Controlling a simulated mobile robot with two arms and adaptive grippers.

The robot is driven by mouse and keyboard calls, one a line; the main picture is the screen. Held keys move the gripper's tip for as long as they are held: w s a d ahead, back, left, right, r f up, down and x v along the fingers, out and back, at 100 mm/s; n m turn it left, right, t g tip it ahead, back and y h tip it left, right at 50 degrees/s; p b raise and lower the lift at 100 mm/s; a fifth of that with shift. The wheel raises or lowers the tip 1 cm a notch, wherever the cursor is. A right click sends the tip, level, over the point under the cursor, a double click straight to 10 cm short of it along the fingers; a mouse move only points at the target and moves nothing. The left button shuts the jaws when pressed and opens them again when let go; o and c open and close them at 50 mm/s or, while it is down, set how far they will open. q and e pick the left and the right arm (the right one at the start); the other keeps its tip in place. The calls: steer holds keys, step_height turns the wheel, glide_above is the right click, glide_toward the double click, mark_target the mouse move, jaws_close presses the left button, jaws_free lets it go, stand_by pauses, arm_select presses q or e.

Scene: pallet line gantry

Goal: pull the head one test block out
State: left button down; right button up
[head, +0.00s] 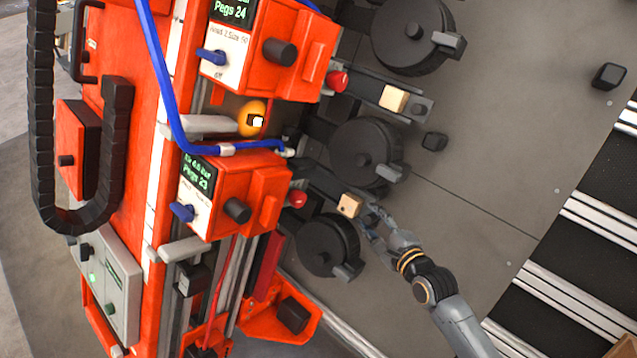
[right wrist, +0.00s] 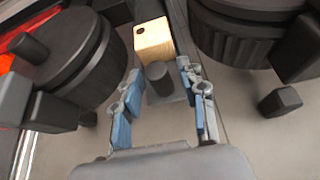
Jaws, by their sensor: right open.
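A small pale wooden block (head: 349,205) with a dark hole sits at the end of the dark arm by the lower orange head. In the right wrist view the block (right wrist: 154,40) lies just beyond the fingertips. My right gripper (head: 372,220) is open beside the block, to its lower right. In the right wrist view its fingers (right wrist: 160,70) stand either side of a short dark knob (right wrist: 160,80) on a grey plate, apart from the block. Whether they touch the knob I cannot tell. My left gripper is not in view.
A second wooden block (head: 394,98) sits by the upper orange head (head: 262,50). Dark round wheels (head: 325,246) flank the lower block closely, one above and one below. Blue hose and cable chain (head: 43,120) hang at left. Grey floor at right is mostly open.

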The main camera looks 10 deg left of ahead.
steer(key=shift+p+v, duration=1.1)
steer(key=shift+v, duration=0.55)
steer(key=shift+p+v, duration=1.35)
steer(key=shift+v, duration=1.5)
steer(key=shift+r, duration=0.1)
steer(key=s+r+p, duration=0.3)
steer(key=s+p, duration=0.4)
steer(key=s, duration=0.2)
steer(key=shift+d+r, duration=0.35)
steer(key=shift+s, duration=0.1)
